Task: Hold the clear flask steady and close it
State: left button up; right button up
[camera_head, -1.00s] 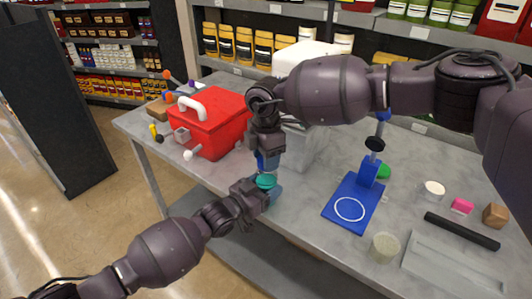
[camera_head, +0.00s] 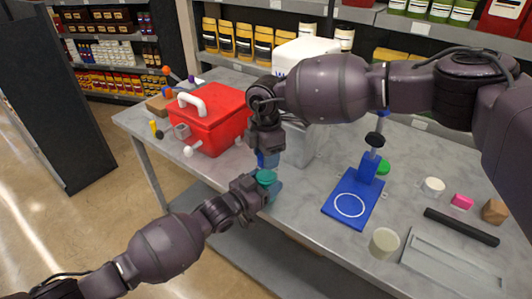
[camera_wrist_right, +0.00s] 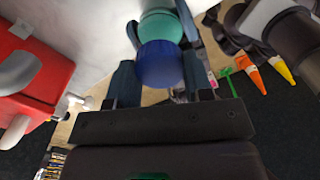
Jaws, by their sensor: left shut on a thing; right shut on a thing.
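My left gripper (camera_head: 263,188) is shut on the clear flask at the table's front edge. The flask's teal part (camera_head: 266,177) shows above the fingers; the fingers hide most of the rest. My right gripper (camera_head: 268,158) is directly above, pointing down, shut on a blue round piece that looks like the closure. In the right wrist view this blue piece (camera_wrist_right: 160,63) sits between the fingers, with the teal part (camera_wrist_right: 160,25) right beyond it, lined up. The two look very close; I cannot tell whether they touch or how far the closure is seated.
A red box with a white handle (camera_head: 212,120) stands left of the grippers. A grey bin (camera_head: 302,148) is close behind them. A blue stand (camera_head: 346,205), a pale cup (camera_head: 384,243), a black bar (camera_head: 462,227) and a grey tray (camera_head: 450,268) lie to the right.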

jog(key=shift+f, duration=0.2)
pick_arm(q)
grip_shut()
pick_arm(e)
jog(key=m, duration=0.6)
jog(key=shift+m, duration=0.3)
jog(key=o, duration=0.9)
jog(key=shift+r, duration=2.25)
